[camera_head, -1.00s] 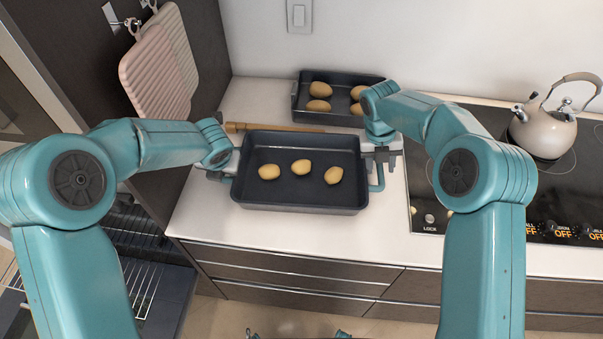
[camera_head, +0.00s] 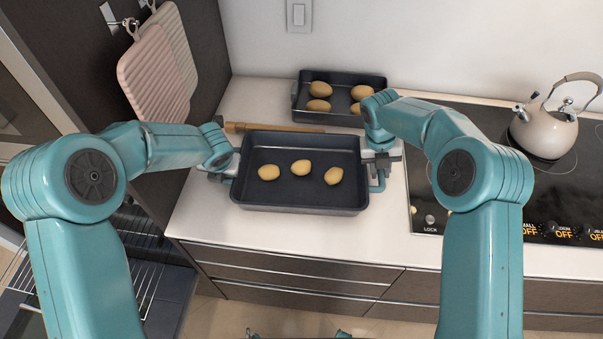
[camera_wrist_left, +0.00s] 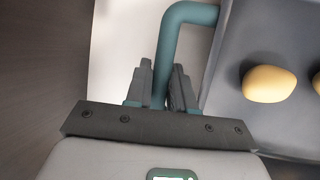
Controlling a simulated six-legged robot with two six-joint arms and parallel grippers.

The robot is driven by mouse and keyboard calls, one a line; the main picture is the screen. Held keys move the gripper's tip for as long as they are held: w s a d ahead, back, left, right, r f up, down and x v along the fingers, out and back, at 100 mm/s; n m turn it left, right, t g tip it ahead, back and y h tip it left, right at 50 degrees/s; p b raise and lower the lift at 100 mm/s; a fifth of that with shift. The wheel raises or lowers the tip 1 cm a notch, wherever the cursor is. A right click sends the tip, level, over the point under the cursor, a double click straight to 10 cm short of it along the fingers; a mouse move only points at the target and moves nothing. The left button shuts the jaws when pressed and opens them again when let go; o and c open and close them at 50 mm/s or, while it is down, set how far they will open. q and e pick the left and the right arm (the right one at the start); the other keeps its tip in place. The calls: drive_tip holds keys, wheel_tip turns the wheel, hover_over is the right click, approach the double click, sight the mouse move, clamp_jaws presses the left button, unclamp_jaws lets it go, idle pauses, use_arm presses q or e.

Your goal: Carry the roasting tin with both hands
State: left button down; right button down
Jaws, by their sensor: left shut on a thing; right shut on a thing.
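The dark roasting tin (camera_head: 300,204) is level at the left part of the white counter, with three potatoes (camera_head: 301,167) in it. I cannot tell whether its base touches the counter. My left gripper (camera_head: 226,175) is at the tin's left end; in the left wrist view its jaws (camera_wrist_left: 163,88) are shut on the teal handle (camera_wrist_left: 190,12). A potato (camera_wrist_left: 269,84) shows inside the tin there. My right gripper (camera_head: 381,162) is shut on the teal handle (camera_head: 378,184) at the right end; its fingertips are partly hidden by the wrist.
A second dark tin (camera_head: 300,98) with several potatoes stands behind, near the wall. A wooden utensil (camera_head: 270,128) lies between them. A hob (camera_head: 480,205) with a kettle (camera_head: 544,132) is on the right. An open oven with a wire rack (camera_head: 140,285) is at lower left.

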use_arm(q)
drive_tip(key=shift+r, duration=0.15)
use_arm(e)
drive_tip(key=shift+w+r, duration=0.1)
drive_tip(key=shift+r, duration=0.05)
